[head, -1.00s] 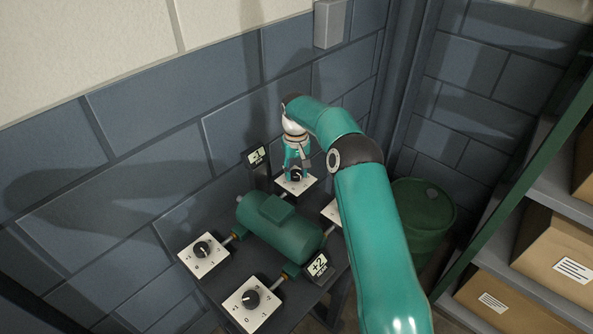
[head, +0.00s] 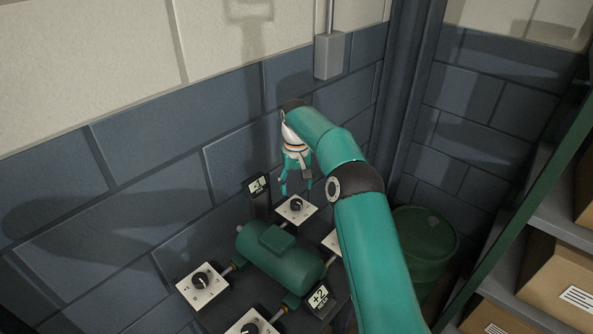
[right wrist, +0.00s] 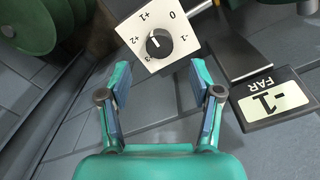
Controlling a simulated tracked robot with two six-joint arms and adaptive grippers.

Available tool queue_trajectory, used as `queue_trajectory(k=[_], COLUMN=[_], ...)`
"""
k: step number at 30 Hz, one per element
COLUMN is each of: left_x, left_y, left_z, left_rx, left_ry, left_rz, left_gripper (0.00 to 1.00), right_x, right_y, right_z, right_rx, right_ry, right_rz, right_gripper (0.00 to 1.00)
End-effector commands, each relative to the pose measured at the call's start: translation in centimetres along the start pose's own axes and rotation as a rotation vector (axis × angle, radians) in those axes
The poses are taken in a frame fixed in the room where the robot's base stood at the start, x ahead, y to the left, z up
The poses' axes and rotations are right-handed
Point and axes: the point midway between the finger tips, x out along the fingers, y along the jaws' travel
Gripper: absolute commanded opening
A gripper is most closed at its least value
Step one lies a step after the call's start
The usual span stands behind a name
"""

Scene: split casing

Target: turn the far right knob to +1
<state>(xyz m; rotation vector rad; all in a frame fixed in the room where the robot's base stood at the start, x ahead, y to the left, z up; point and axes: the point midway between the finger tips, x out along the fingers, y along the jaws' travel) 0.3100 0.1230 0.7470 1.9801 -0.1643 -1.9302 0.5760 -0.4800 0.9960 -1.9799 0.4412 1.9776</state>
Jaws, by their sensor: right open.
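The far right knob (head: 296,205) is a black dial on a white numbered plate at the far end of the bench. In the right wrist view the knob (right wrist: 159,43) shows a white mark that seems to point near +1. A sign (right wrist: 268,100) beside it reads -1 FAR; it also stands left of the plate in the head view (head: 257,185). My right gripper (head: 296,188) is open and empty, above the knob and apart from it. Its fingers also show in the right wrist view (right wrist: 160,98), short of the plate. My left gripper is not in view.
A green motor-like casing (head: 280,255) lies mid-bench. Other knob plates stand at the left (head: 202,287), the front (head: 253,325) and the right, partly behind my arm. A +2 sign (head: 319,300) stands near the front. The wall is close behind; a green barrel (head: 425,245) stands right.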

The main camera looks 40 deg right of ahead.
Motion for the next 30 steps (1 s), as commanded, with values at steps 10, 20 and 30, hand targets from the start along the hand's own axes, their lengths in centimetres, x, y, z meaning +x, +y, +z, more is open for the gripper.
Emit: queue_trajectory(k=[10,20,30], left_x=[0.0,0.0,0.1], left_y=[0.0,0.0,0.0], left_z=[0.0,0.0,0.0], left_rx=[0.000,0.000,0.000], left_ry=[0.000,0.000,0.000], left_rz=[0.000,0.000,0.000], left_gripper=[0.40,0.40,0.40], right_x=[-4.9,-5.7,-5.7], right_y=[0.0,0.0,0.0], right_z=[-0.1,0.0,0.0], right_rx=[-0.001,-0.001,-0.001], right_ry=[0.001,0.000,0.000], right_rz=[0.000,0.000,0.000], right_gripper=[0.64,0.64,0.64])
